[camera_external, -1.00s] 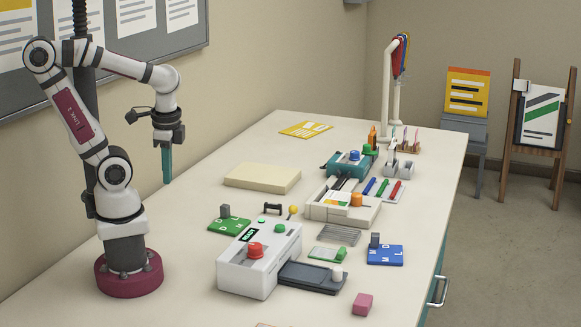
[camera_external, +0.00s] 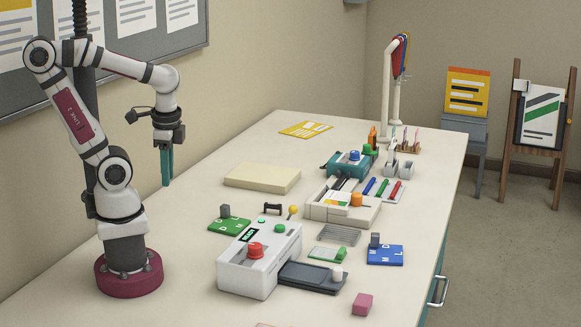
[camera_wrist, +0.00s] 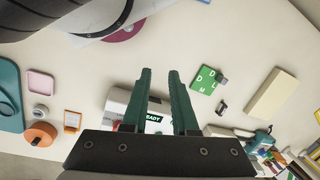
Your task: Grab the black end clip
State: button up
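The black end clip (camera_external: 272,208) is a small dark bracket-shaped piece on the table, just behind the white control box and right of the green lettered plate. In the wrist view the clip (camera_wrist: 222,107) lies right of the fingers, below the green plate. My gripper (camera_external: 167,184) hangs high at the left, well apart from the clip, with its teal fingers pointing down. In the wrist view its fingers (camera_wrist: 160,72) stand apart with nothing between them, so it is open and empty.
The white control box (camera_external: 250,278) with a red knob stands in front of the clip. A green plate (camera_external: 229,226) with a grey post is left of it, a yellow-headed pin (camera_external: 293,210) right. A cream block (camera_external: 262,178) lies behind. Table left of these is clear.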

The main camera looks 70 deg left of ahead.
jog(key=o, duration=0.4)
jog(key=shift+c, duration=0.2)
jog(key=n+t+h, duration=1)
jog(key=n, duration=2.3)
send_over(267, 203)
jog(key=s+a, duration=0.8)
jog(key=s, duration=0.2)
notch_tip(267, 203, down, 16)
jog(key=shift+w+d+f, duration=0.1)
jog(key=shift+f, duration=0.15)
jog(key=shift+n+t, duration=0.3)
jog(key=shift+n, duration=0.1)
jog(key=x, duration=1.5)
jog(key=shift+w+d, duration=0.15)
jog(key=shift+w, duration=0.1)
